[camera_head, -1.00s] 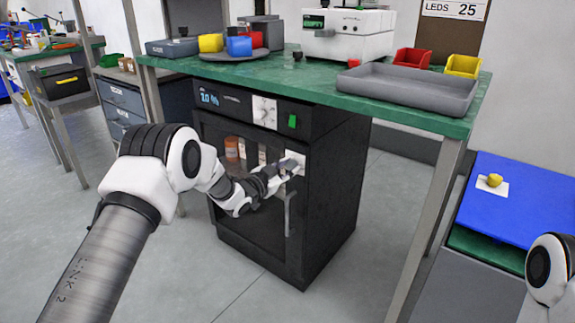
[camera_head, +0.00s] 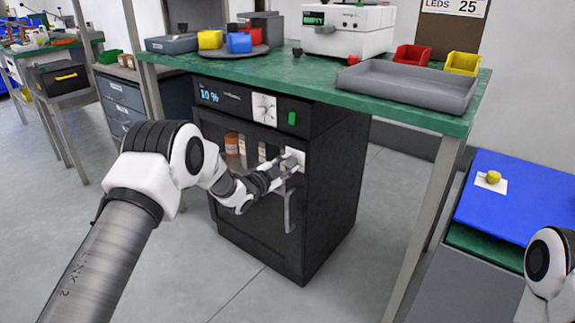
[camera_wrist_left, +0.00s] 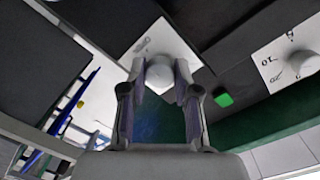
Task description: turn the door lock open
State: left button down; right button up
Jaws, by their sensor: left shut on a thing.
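The black cabinet (camera_head: 335,185) stands under the green bench, with its dark glass door (camera_head: 240,205) closed. The door lock is a pale round knob (camera_wrist_left: 160,72) on a white plate, which also shows on the door's upper right in the head view (camera_head: 297,156). My left gripper (camera_head: 288,163) is at the lock. In the left wrist view its two fingers (camera_wrist_left: 160,80) are on either side of the knob, shut on it. The fingers hide part of the knob. Of my right arm only a link shows at the lower right; its gripper is out of view.
A vertical door handle (camera_head: 289,210) hangs just below the lock. Above the door are a dial on a white plate (camera_head: 264,108) and a green button (camera_head: 292,118). A grey tray (camera_head: 405,88) and a table leg (camera_head: 425,225) are to the right.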

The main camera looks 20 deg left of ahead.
pick_arm(q)
jog(key=c, duration=0.8)
grip_release()
jog(key=shift+c, duration=0.2)
jog(key=v, duration=1.2)
